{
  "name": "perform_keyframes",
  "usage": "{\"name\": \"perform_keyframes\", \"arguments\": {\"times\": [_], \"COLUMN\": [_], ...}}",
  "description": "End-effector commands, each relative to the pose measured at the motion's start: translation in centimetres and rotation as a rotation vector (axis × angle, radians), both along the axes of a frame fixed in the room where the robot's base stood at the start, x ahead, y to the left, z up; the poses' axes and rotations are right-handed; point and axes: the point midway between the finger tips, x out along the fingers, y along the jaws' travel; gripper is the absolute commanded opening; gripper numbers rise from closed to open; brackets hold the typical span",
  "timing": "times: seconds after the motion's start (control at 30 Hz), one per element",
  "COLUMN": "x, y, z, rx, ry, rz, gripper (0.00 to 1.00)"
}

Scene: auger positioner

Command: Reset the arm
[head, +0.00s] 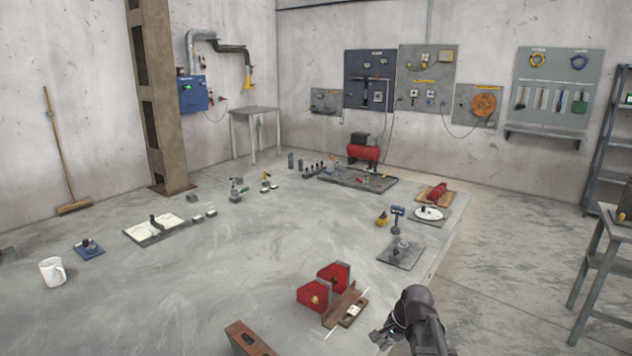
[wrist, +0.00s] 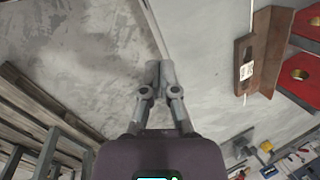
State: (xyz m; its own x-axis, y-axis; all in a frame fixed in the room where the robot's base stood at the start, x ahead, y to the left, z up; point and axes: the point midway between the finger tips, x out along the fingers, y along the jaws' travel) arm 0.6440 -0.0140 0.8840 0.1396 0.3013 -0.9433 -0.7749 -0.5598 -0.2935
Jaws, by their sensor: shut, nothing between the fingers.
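My gripper (head: 384,338) is at the lower right of the head view, low beside the right edge of the large grey surface. In the wrist view, my gripper (wrist: 159,72) has its two grey fingers together, with nothing between them. It is apart from the brown angle piece (wrist: 268,50) and the red blocks (wrist: 298,82), which lie to its right in that view. In the head view, the red blocks (head: 338,274) and the angle piece (head: 346,306) stand to the left of my gripper. The rest of my arm is mostly cut off by the bottom edge.
A brown block (head: 247,340) lies at the front, and a white mug (head: 52,271) stands at the left. A grey plate with a fixture (head: 401,252) sits near the right edge. A side table (head: 600,245) stands at the far right. Bare floor lies between.

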Motion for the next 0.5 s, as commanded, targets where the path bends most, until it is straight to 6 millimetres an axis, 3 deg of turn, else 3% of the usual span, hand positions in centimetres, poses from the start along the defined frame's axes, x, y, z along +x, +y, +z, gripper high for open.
{"name": "perform_keyframes", "arguments": {"times": [0.03,0.2,0.5], "x": [-1.4,-4.7,-9.5], "y": [0.5,1.1,1.4], "z": [0.6,1.4,2.7], "rx": [-0.034,-0.153,-0.309], "ry": [-0.007,-0.024,-0.018], "rz": [0.077,0.350,0.776], "gripper": [0.00,0.00,0.00]}}
